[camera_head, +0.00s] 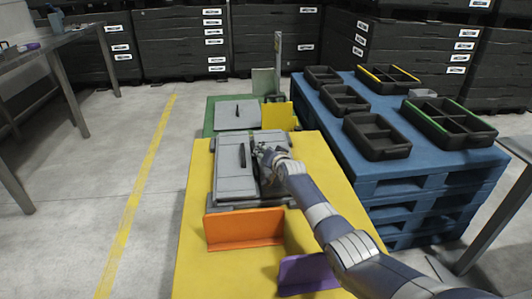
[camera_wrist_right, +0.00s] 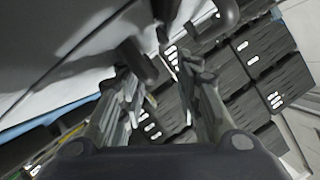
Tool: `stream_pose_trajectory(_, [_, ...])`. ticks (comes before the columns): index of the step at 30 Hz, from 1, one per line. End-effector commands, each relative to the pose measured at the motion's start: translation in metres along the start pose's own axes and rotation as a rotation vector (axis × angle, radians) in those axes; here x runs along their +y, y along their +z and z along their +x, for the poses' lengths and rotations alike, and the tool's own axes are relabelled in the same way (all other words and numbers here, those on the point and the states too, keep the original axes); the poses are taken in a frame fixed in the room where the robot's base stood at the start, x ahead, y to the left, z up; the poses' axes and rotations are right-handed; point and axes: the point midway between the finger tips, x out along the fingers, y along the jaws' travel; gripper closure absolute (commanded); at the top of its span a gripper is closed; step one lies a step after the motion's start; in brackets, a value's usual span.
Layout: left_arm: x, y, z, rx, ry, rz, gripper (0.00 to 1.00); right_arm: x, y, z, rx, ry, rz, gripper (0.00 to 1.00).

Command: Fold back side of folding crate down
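The grey folding crate (camera_head: 232,178) lies on the yellow work surface (camera_head: 196,240). A flat grey panel with a dark handle (camera_head: 242,155) covers most of its top. My right gripper (camera_head: 262,152) is at the crate's right side, close to the panel's edge; contact cannot be told. In the right wrist view its two fingers (camera_wrist_right: 157,85) are apart, with background showing between them. A grey surface (camera_wrist_right: 60,50), likely the crate, fills the upper left there. The crate's back side is hard to tell from the other panels. My left gripper is not in view.
An orange bracket (camera_head: 245,228) and a purple one (camera_head: 306,273) stand in front of the crate. A yellow bracket (camera_head: 279,117) and another grey panel (camera_head: 237,115) are behind it. Black trays (camera_head: 377,136) sit on blue pallets (camera_head: 430,166) at right.

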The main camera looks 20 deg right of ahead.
Motion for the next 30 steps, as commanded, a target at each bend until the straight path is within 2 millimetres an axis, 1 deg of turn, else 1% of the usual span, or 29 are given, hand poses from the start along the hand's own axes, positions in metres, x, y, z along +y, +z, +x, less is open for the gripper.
stream_pose_trajectory(1, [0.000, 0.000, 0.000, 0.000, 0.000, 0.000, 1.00, 0.002, 0.004, 0.000, -0.007, 0.004, 0.000, 0.69])
stream_pose_trajectory(8, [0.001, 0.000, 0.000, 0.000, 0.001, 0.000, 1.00, 0.004, 0.004, 0.000, -0.008, 0.007, -0.001, 0.69])
stream_pose_trajectory(13, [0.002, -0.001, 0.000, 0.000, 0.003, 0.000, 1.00, -0.001, -0.003, -0.002, -0.006, 0.005, -0.001, 0.69])
stream_pose_trajectory(17, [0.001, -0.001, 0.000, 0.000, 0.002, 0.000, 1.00, -0.011, -0.017, -0.008, -0.002, 0.003, -0.002, 0.69])
stream_pose_trajectory(24, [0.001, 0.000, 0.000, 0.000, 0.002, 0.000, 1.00, -0.041, -0.056, -0.022, 0.004, -0.005, -0.001, 0.69])
stream_pose_trajectory(27, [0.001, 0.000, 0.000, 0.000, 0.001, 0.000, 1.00, -0.050, -0.068, -0.027, 0.004, -0.006, -0.001, 0.69])
stream_pose_trajectory(30, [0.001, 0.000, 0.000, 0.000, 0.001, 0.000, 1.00, -0.055, -0.075, -0.030, 0.004, -0.006, 0.000, 0.69])
